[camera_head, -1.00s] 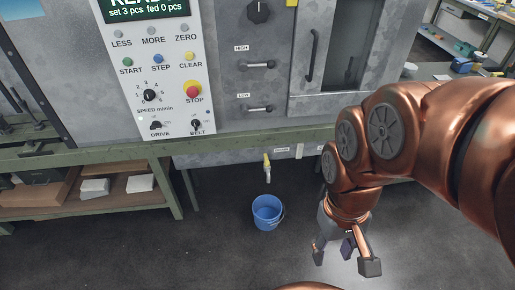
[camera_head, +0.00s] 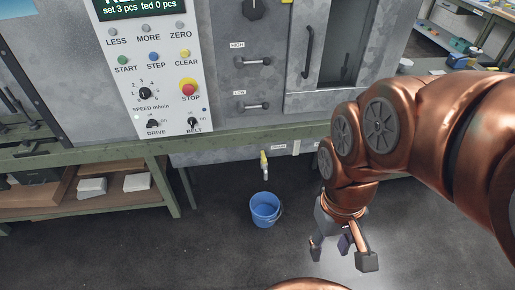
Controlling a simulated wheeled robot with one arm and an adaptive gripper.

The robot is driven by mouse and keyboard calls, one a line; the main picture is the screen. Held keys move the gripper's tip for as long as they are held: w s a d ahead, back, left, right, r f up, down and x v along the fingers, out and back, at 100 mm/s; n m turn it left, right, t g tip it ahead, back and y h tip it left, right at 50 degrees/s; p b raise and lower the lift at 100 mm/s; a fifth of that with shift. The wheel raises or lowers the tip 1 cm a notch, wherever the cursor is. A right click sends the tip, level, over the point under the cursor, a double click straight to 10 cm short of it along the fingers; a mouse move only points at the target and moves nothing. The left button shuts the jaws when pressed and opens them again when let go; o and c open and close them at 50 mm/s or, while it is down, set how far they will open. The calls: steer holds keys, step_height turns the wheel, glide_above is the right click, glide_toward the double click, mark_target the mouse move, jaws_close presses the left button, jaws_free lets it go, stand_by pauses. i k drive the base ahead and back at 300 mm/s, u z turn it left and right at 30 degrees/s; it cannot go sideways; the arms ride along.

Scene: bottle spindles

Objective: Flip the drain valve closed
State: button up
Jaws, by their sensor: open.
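The drain valve (camera_head: 264,164) is a small tap with a yellow handle under the green bench edge. Its spout points down above a blue bucket (camera_head: 265,208) on the floor. The yellow handle looks roughly upright along the pipe, but it is too small to tell its exact angle. My gripper (camera_head: 341,256) is open and empty, pointing down, to the right of the bucket and lower in the picture than the valve. It touches neither of them.
A grey machine with a control panel (camera_head: 155,75) and two lever handles (camera_head: 254,106) stands above the green bench rail (camera_head: 235,138). A shelf with boxes (camera_head: 90,187) is at lower left. The dark floor around the bucket is clear.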

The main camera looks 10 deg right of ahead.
mark_target(264, 160)
steer(key=z, duration=0.55)
steer(key=k, duration=0.65)
steer(key=z, duration=0.45)
steer(key=i, duration=0.65)
steer(key=u, duration=1.05)
steer(key=i, duration=0.55)
steer(key=u, duration=0.65)
